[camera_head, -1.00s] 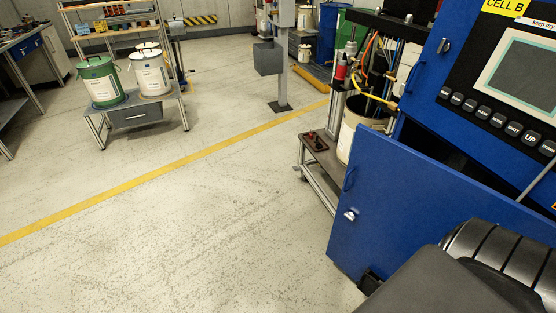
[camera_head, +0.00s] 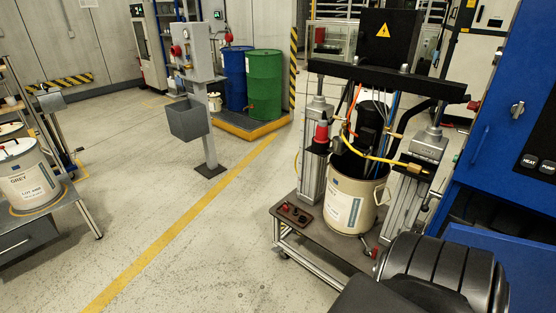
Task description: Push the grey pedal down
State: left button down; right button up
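I cannot make out a grey pedal anywhere in the head view. The drum pump (camera_head: 372,125) stands at the right of the middle, with a black crossbeam on two grey posts, hoses, and an off-white drum (camera_head: 349,215) under it. It rests on a low wheeled cart (camera_head: 290,233). A small dark panel with red and black knobs (camera_head: 295,213) lies at the cart's left front corner. Neither gripper shows. A dark ribbed link at the bottom right looks like part of my own arm and hides the floor there.
A blue cabinet (camera_head: 510,130) and its door (camera_head: 510,252) stand at the right. A grey post with a bin (camera_head: 188,119) stands behind the yellow floor line (camera_head: 182,230). The floor between is free.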

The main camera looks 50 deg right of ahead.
aim_at(276, 249)
jog(key=z, duration=0.85)
jog(key=i, duration=1.2)
jog(key=z, duration=1.35)
jog(key=i, duration=0.25)
jog(key=z, duration=0.1)
